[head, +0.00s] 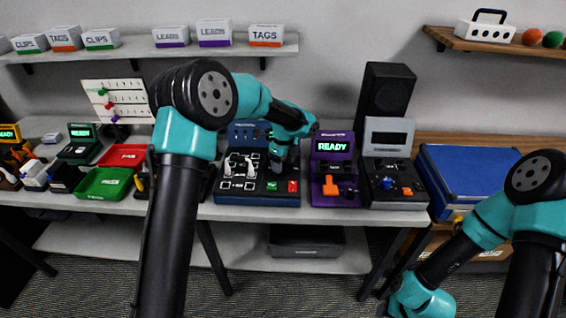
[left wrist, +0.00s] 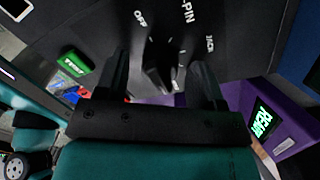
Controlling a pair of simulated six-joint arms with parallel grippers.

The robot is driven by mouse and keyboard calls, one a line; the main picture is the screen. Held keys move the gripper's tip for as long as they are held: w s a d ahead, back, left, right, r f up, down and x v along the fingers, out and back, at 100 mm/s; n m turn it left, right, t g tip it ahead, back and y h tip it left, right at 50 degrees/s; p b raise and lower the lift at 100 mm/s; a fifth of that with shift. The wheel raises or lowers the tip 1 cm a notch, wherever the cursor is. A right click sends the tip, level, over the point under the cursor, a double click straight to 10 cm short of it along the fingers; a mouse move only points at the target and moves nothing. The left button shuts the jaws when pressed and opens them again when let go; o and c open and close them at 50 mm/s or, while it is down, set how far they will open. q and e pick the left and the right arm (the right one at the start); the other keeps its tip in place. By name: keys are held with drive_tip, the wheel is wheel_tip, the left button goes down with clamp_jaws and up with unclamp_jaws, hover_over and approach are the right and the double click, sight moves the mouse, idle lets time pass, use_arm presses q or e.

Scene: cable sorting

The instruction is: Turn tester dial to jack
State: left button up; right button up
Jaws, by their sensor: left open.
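The tester is a dark blue box (head: 257,198) in the middle of the bench, with white labelled slots and a green and a red button on its face. My left gripper (head: 279,166) is over its upper right part and hides the dial in the head view. In the left wrist view the black dial (left wrist: 158,72) sits between the two open fingers of the left gripper (left wrist: 160,82), with labels OFF, a partly cut "-PIN" and JACK around it. I cannot tell which label it points to, or whether a finger touches it. My right gripper is not visible.
A purple unit (head: 322,174) reading READY stands close to the tester's right, with a black unit (head: 398,166) beyond it. White cable parts (head: 240,165) lie on the tester's left. The green TEST button (left wrist: 70,66) is near the left finger. Red and green trays (head: 104,184) stand further left.

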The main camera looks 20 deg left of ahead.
use_arm(q)
drive_tip(key=c, duration=0.9)
drive_tip(key=shift+n, duration=0.4)
drive_tip(key=n, duration=0.3)
drive_tip(key=shift+n, duration=0.3)
drive_tip(key=n, duration=0.4)
drive_tip(key=shift+n, duration=0.3)
drive_tip(key=n, duration=0.4)
drive_tip(key=shift+w+a+h, duration=0.1)
drive_tip(key=shift+h, duration=0.2)
drive_tip(key=n, duration=0.4)
drive_tip(key=shift+n, duration=0.3)
